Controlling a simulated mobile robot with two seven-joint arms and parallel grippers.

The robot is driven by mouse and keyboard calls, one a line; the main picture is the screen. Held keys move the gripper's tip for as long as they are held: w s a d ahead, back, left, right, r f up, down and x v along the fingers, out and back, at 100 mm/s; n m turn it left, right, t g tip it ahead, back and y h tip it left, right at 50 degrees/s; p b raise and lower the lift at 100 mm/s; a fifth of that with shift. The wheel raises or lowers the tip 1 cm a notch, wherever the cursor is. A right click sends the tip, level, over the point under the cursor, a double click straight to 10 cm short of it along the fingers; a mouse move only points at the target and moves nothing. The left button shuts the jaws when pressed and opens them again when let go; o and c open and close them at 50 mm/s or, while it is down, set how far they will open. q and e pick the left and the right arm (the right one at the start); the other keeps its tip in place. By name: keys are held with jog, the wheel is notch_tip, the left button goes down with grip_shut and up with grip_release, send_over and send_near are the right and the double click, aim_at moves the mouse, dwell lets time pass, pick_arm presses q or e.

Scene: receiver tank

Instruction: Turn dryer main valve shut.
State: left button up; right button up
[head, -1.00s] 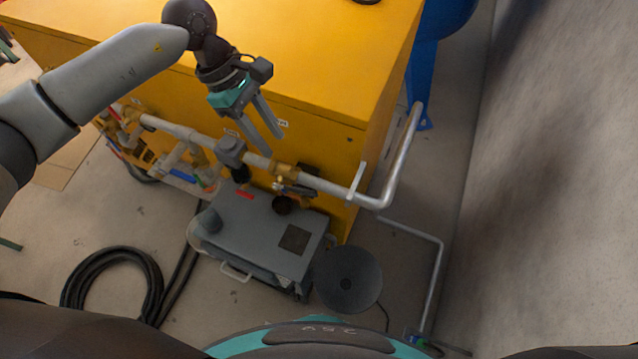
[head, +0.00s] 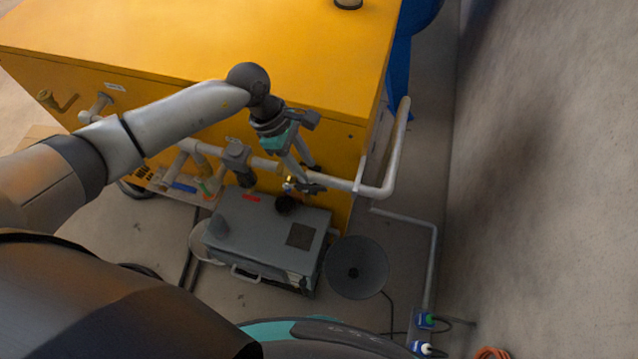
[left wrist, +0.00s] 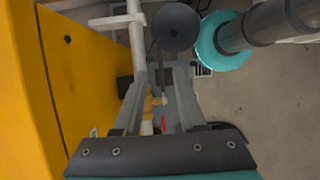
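A brass valve (head: 289,184) with a dark handle (head: 313,188) sits on the grey pipe in front of the yellow cabinet. I cannot tell for sure that this is the dryer main valve, nor how far it is turned. My left gripper (head: 302,172) points down at the pipe, close beside this valve, and partly hides it. In the left wrist view the gripper (left wrist: 160,85) has its two fingers apart, with pipe and small brass parts seen between and beyond them. I cannot tell whether a finger touches the handle. My right gripper is out of view.
The yellow cabinet (head: 200,40) stands behind the pipe. More pipe fittings (head: 236,156) lie left along it. Below are a grey box unit (head: 262,232) and a dark round disc (head: 356,267). A concrete wall (head: 550,150) is on the right.

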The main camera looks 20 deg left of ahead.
aim_at(318, 187)
pick_arm(q)
jog(key=x, duration=0.8)
jog(key=shift+f, duration=0.2)
grip_shut()
dwell(1.2)
